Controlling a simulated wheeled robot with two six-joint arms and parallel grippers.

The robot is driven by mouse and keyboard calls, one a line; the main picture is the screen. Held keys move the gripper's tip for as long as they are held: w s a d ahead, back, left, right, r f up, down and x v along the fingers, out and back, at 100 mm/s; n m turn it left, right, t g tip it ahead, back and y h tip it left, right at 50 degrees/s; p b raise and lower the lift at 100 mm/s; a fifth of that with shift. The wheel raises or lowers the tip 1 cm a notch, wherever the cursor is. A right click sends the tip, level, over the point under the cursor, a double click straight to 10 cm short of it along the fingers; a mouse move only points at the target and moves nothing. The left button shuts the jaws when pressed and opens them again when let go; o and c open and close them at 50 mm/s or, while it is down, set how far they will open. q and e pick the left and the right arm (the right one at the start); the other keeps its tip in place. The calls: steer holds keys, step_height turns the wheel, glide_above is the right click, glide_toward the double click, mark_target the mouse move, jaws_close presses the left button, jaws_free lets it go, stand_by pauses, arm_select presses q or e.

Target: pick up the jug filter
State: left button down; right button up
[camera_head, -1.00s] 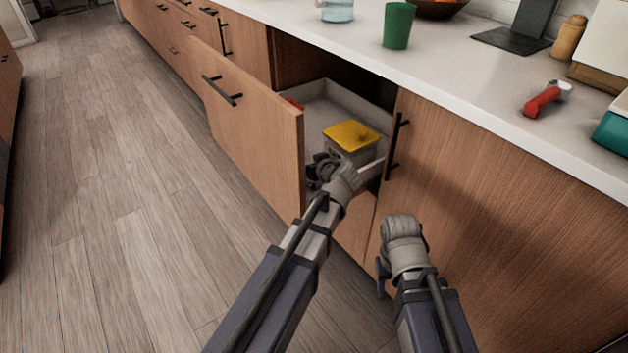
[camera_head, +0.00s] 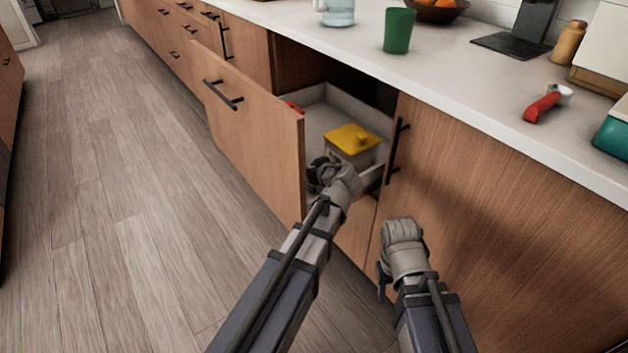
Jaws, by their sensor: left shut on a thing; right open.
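A light container with a yellow top (camera_head: 352,138) is in the open drawer (camera_head: 250,140); it is the only thing in there that could be the jug filter, though I cannot tell for sure. My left gripper (camera_head: 322,172) is at the container's near left side, shut on it as far as I can see; the fingertips are mostly hidden by the wrist. My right gripper (camera_head: 384,278) is open and empty, low in front of the closed cabinet door (camera_head: 480,190).
A small red thing (camera_head: 294,107) lies in the drawer's left part. The drawer front stands close left of my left gripper. The counter above holds a clear jug (camera_head: 338,12), a green cup (camera_head: 399,31) and a red-handled tool (camera_head: 545,104). The floor at left is clear.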

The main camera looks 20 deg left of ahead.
arm_select(q)
step_height(320, 180, up, 10)
steer(key=p, duration=1)
